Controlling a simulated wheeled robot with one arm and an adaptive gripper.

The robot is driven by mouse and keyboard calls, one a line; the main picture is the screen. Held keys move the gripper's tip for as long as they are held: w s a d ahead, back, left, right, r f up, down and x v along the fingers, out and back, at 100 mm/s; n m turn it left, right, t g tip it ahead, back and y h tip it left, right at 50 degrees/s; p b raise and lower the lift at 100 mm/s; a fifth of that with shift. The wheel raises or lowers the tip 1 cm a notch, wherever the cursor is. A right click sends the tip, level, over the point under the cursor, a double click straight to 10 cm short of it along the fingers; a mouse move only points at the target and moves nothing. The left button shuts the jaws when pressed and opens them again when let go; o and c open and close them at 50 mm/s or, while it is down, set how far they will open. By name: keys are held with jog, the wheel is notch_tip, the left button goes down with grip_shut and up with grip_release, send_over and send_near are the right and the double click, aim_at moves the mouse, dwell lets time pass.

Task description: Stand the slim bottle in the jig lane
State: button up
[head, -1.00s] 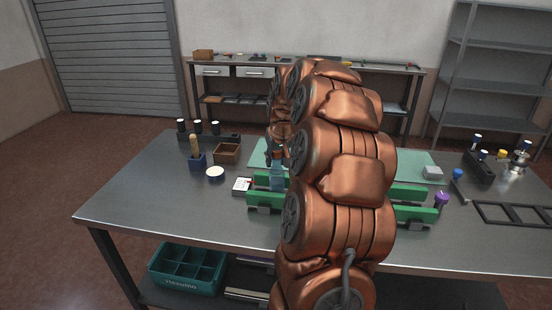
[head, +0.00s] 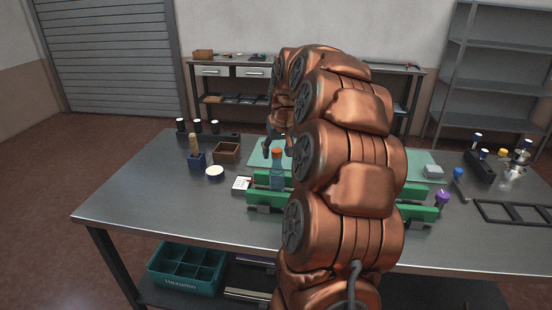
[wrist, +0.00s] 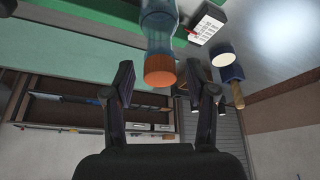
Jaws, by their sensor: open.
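The slim bottle (head: 277,177), clear blue with an orange cap, stands upright at the left part of the green jig (head: 265,199). Its lower end appears to be between the front and back rails; the base is hidden by the front rail. My arm hides the middle of the jig.
A white card-like item (head: 242,184) lies left of the jig. A white-topped round container (head: 215,173), a blue holder (head: 197,160) and a brown box (head: 227,152) stand farther left. A purple-capped item (head: 442,197) and a black frame (head: 512,212) are at right. The left front tabletop is clear.

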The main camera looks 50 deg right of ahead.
jog(key=b+v, duration=0.1)
jog(key=v, duration=0.7)
jog(key=shift+r, duration=0.15)
jog(key=s+a+f+n+g+y, duration=0.1)
jog(key=s+a+f+n, duration=0.15)
jog(key=a, duration=0.95)
jog(key=s+a+f+n+g+y, duration=0.1)
jog(key=s+a+f, duration=0.3)
jog(key=a, duration=0.8)
jog(key=s+a+f+g, duration=0.1)
jog(key=s+a+f, duration=0.2)
jog(key=s, duration=0.3)
jog(key=s+a+f+n+g, duration=0.1)
jog(key=s+a+f, duration=0.3)
jog(key=s, duration=0.3)
jog(key=s+a+f+n+g, duration=0.1)
jog(key=s+a+f, duration=0.2)
jog(key=s, duration=0.4)
jog(key=shift+s+a+f+g, duration=0.25)
jog(key=shift+a+f+g, duration=0.15)
jog(key=shift+a, duration=0.45)
jog(key=shift+r, duration=0.1)
jog(key=shift+r+p, duration=0.5)
jog(key=shift+r, duration=0.15)
